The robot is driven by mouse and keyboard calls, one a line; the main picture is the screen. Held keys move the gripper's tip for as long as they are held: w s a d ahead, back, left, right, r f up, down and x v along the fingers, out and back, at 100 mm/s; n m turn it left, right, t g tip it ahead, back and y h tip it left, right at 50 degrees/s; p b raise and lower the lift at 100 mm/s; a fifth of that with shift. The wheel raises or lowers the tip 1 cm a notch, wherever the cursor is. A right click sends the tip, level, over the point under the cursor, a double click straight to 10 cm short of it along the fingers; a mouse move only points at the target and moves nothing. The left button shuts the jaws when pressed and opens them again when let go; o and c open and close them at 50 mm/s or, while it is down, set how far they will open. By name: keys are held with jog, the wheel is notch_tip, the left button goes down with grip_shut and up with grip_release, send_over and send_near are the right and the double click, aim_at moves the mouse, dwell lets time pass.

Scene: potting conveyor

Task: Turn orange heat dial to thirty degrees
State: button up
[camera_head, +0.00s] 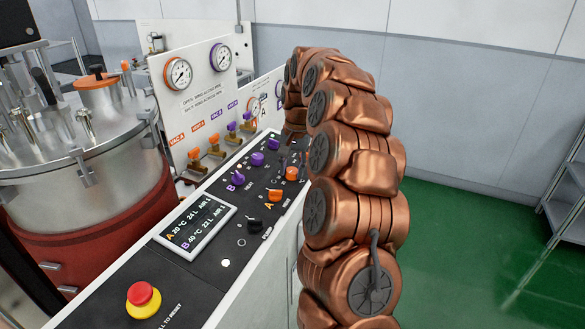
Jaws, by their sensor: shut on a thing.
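The dark control panel carries a row of orange dials. One orange dial (274,195) sits beside the letter A, and another orange dial (291,173) sits farther back, close to the arm. The display (196,226) seems to read A 20 °C and B 40 °C. My copper arm arches over and comes down at the panel's far part.
Purple dials (237,178) form a parallel row to the left. A black knob (254,223) and a red emergency button (143,294) sit nearer. Gauges (178,73) and valves stand behind. A steel vessel (83,165) is at left. Green floor (470,240) lies open at right.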

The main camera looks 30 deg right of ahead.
jog(key=shift+f+m+b, duration=0.15)
jog(key=shift+m+b, duration=0.15)
jog(key=shift+b, duration=0.25)
jog(key=shift+d+b, duration=0.1)
jog(key=shift+b, duration=0.25)
jog(key=m+b, duration=0.2)
jog(key=shift+m, duration=0.3)
jog(key=shift+r+m+y+b, duration=0.2)
jog(key=shift+m+y+b, duration=0.1)
jog(key=shift+m+b, duration=1.75)
jog(key=shift+m, duration=0.35)
jog(key=o, duration=1.1)
jog(key=shift+o, duration=0.2)
jog(key=shift+p, duration=0.4)
